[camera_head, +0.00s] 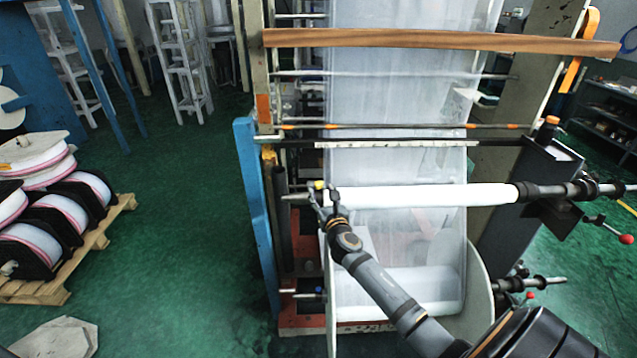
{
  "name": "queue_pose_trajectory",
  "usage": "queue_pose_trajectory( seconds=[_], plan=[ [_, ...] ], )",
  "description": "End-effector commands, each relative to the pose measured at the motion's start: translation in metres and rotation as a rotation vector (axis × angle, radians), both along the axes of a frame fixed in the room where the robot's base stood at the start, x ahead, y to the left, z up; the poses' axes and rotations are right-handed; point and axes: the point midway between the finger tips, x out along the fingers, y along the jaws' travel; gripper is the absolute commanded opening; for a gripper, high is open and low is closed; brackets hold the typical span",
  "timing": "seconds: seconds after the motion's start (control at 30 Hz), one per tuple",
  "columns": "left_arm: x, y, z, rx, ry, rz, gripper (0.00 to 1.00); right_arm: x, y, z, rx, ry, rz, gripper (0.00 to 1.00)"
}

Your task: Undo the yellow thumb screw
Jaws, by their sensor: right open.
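The yellow thumb screw (319,185) is a small yellow spot at the left end of the white roll's shaft (296,197). My right gripper (322,193) comes up from the lower right, with its fingers apart at the shaft end, around or just in front of the screw. I cannot tell whether the fingers touch it. The white roll (430,195) lies level across the film tower, and part of its left end is hidden behind the gripper. My left gripper is not in view.
Clear film (400,90) hangs down the tower behind the roll. A blue post (258,215) stands left of the shaft end. A lever with a red knob (626,239) juts out at the right. Film spools on a pallet (95,245) stand at left, with open green floor between.

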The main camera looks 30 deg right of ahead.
Motion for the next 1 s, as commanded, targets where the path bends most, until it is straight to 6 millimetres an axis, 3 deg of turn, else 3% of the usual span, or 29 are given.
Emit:
queue_pose_trajectory(
  seconds=[0.1,0.3,0.63,1.0],
  plan=[
    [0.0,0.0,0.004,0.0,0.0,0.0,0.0,0.024,-0.008,0.002,0.002,-0.002,-0.001,0.48],
    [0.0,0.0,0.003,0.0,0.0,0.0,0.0,0.047,-0.016,0.0,0.003,0.0,0.0,0.48],
    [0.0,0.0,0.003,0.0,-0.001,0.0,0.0,0.05,-0.017,-0.001,0.002,0.0,0.0,0.47],
    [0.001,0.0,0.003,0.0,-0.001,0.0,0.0,0.05,-0.017,0.0,0.002,0.0,0.001,0.0]
  ],
)
